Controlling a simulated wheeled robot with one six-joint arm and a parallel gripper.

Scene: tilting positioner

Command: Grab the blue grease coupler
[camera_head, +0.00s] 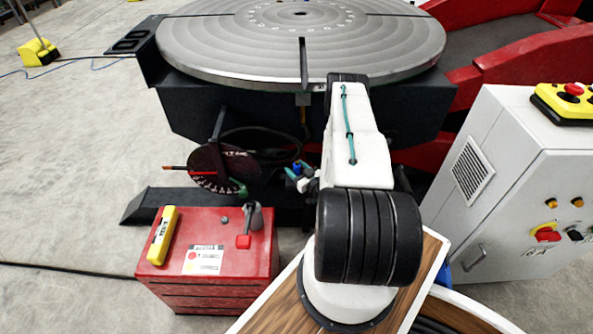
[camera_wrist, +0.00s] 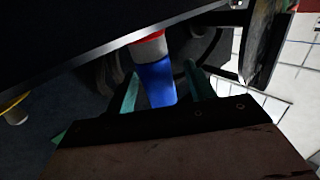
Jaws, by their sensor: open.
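The blue grease coupler (camera_wrist: 156,82) shows in the wrist view as a blue cylinder with a pale grey band and a red ring at its upper end. It stands between the two teal fingers of my gripper (camera_wrist: 161,78), which are open with one finger on each side. I cannot tell whether either finger touches it. In the head view my gripper (camera_head: 299,177) is small and partly hidden, below the round table's edge. A small blue patch beside it there seems to be the coupler (camera_head: 297,167).
The round grey positioner table (camera_head: 230,40) overhangs the area, with a dark graduated disc (camera_head: 222,168) to the left. A white control cabinet (camera_head: 515,165) stands right. Open floor lies far left.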

